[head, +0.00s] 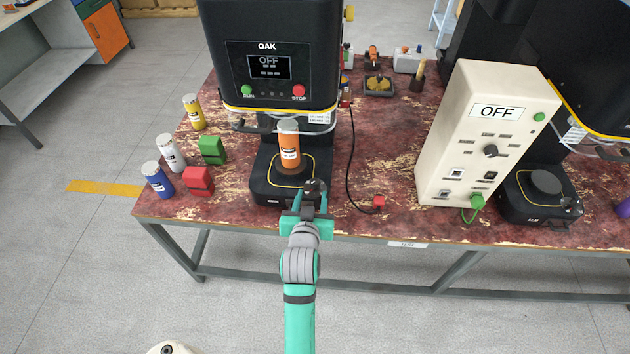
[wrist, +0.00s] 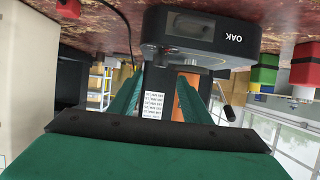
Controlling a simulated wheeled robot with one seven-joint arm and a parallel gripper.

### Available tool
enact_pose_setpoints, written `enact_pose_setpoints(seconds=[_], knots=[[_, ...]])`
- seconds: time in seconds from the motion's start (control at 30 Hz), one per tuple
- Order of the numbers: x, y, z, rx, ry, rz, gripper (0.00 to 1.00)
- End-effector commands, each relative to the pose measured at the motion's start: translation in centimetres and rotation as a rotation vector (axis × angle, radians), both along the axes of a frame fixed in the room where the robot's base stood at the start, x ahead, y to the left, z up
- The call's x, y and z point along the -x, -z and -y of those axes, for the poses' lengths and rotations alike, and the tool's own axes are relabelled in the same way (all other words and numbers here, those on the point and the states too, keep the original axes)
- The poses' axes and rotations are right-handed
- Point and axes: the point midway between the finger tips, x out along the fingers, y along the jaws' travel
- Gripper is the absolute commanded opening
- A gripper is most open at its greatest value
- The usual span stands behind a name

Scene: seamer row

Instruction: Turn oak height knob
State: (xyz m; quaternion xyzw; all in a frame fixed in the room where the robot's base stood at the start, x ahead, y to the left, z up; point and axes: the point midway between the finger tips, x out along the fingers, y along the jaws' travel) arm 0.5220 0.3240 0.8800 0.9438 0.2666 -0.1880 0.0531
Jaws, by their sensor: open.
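The OAK machine (head: 267,50) is a tall black seamer with a screen reading OFF. An orange can (head: 289,150) stands upright on its black base (head: 272,192). A small dark knob (head: 314,185) shows at the front right corner of the base, partly hidden by my gripper (head: 311,197). My gripper is open, with its fingers pointing at that corner. In the wrist view, the base (wrist: 205,45) with its OAK label appears upside down beyond the gripper (wrist: 160,78). Whether the fingers touch the knob cannot be told. Nothing is visibly held.
Yellow, white and blue cans (head: 171,152) and green and red blocks (head: 198,181) stand left of the machine. A black cable runs to a red plug (head: 378,202) at right. A cream control box (head: 485,135) reading OFF and a second seamer (head: 540,190) stand further right.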

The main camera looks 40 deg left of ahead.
Motion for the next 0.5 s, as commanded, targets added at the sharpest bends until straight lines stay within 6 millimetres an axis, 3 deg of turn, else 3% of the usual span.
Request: enact_pose_setpoints(seconds=[0.5], knots=[[-6.5, 3.1, -3.9, -0.001, 0.000, 0.001, 0.44]])
